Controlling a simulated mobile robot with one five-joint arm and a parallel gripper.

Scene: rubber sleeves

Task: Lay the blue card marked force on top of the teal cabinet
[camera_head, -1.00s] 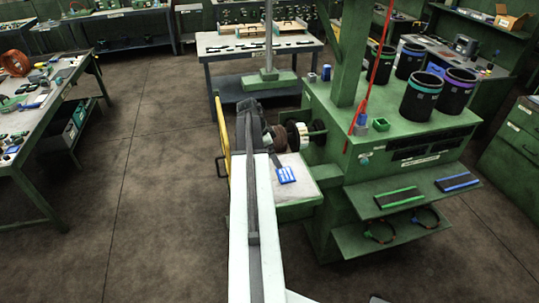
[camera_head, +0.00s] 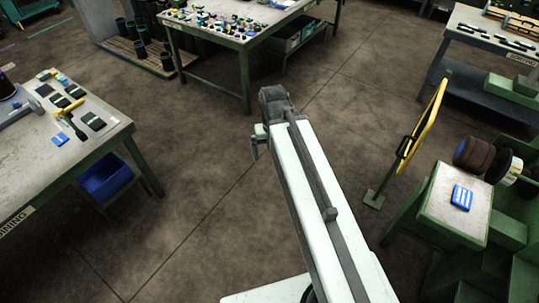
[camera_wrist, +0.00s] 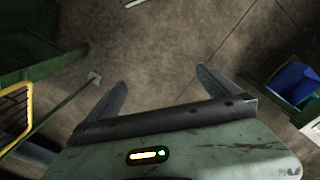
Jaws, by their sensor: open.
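A blue card (camera_head: 461,197) with pale markings lies on the pale top of the green machine's side table, at the right of the head view. Another blue card (camera_head: 60,139) lies on the workbench at the left. I cannot read the lettering on either. My gripper (camera_head: 257,148) is over open floor between these two places, in the middle of the head view. In the wrist view my gripper (camera_wrist: 161,76) has its two fingers wide apart with only floor between them, so it is open and empty. I cannot make out a teal cabinet for certain.
The left workbench (camera_head: 108,143) has a blue bin (camera_head: 108,181) beneath it. A yellow-framed stand (camera_head: 424,122) rises beside the side table (camera_head: 440,212). A crowded bench (camera_head: 223,36) stands at the back. The floor (camera_head: 190,200) between them is clear.

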